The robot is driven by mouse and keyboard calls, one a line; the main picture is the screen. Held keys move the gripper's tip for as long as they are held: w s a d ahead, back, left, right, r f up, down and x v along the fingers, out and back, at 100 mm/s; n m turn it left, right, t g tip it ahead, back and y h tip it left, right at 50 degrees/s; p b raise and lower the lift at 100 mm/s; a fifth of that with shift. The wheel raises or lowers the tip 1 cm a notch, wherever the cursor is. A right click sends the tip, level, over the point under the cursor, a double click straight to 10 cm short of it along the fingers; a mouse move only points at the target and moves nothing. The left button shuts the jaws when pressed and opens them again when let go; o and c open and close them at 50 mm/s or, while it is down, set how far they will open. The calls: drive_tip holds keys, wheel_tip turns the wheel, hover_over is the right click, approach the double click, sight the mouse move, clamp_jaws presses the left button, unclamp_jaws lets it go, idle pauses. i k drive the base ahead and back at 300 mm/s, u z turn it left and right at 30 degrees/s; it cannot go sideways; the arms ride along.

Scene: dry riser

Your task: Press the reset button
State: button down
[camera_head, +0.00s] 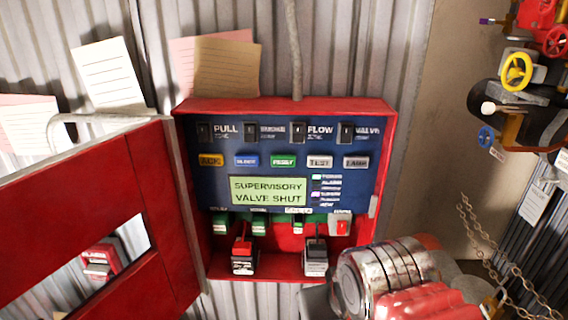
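The alarm panel (385,130) is an open red box with a blue face on the corrugated wall. A row of coloured buttons crosses its middle. The green button (283,161) in the centre of that row looks like the reset button, though its small lettering is blurred. The lit display (268,190) below reads "SUPERVISORY VALVE SHUT". My arm, worn metal and red, shows at the lower right, in front of and below the panel. My gripper's fingertips cannot be made out, so I cannot tell if it is open. Nothing of mine covers the button row.
The panel's red door (100,200) stands open at the left. Yellow (202,161), blue (246,161) and grey (320,161) buttons flank the green one. Batteries (244,256) sit in the box's bottom. Valves with a yellow handwheel (517,71) and a chain (480,230) are at the right.

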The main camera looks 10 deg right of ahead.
sight(276, 161)
drive_tip(key=z, duration=0.3)
drive_tip(key=k, duration=0.55)
drive_tip(key=u, duration=1.55)
